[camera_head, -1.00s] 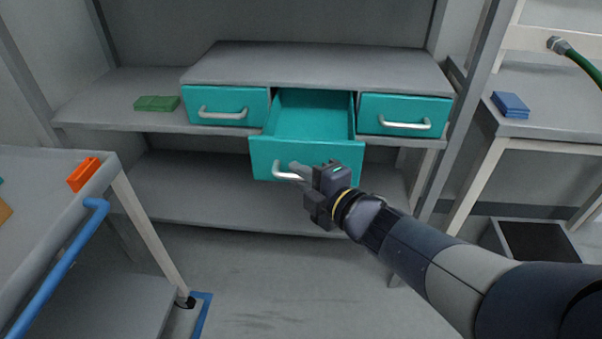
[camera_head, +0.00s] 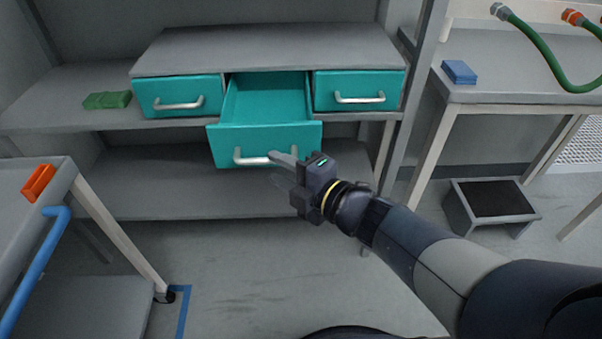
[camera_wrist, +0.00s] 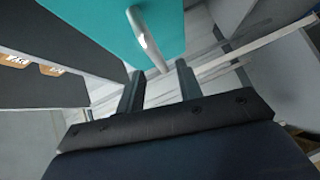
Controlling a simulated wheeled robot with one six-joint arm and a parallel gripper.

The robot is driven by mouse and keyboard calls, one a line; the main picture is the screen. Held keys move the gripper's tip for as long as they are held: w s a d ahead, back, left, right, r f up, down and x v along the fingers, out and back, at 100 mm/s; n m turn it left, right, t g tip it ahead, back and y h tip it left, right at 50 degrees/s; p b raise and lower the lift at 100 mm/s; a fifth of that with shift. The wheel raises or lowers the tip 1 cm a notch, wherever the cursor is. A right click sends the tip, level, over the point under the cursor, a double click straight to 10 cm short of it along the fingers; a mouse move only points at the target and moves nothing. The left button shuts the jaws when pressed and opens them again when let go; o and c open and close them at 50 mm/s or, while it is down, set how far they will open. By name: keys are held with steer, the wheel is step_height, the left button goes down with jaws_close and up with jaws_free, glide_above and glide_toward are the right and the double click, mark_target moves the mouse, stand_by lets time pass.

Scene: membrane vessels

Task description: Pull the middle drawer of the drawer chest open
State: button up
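The drawer chest (camera_head: 270,50) sits on a shelf and has three teal drawers side by side. Its middle drawer (camera_head: 265,140) is pulled well out, and its empty-looking inside shows. The drawer's silver bar handle (camera_head: 252,160) is on its front; in the wrist view the handle (camera_wrist: 146,38) runs down towards the space between my fingertips. My gripper (camera_head: 283,158) is at the right end of this handle. In the wrist view my gripper (camera_wrist: 160,67) has its two fingers apart, with nothing clamped. Whether a finger touches the handle I cannot tell.
The left drawer (camera_head: 178,95) and right drawer (camera_head: 359,90) are shut. A grey cart (camera_head: 30,200) with a blue handle stands at the left. A bench (camera_head: 530,90) and a step stool (camera_head: 492,208) are at the right. The floor before the chest is clear.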

mark_target(266, 163)
steer(key=shift+p+v, duration=0.7)
steer(key=shift+v, duration=2.1)
steer(key=shift+a, duration=0.1)
steer(key=b+x, duration=0.3)
steer(key=x, duration=0.6)
steer(key=shift+w+f, duration=0.1)
steer(key=shift+x, duration=0.8)
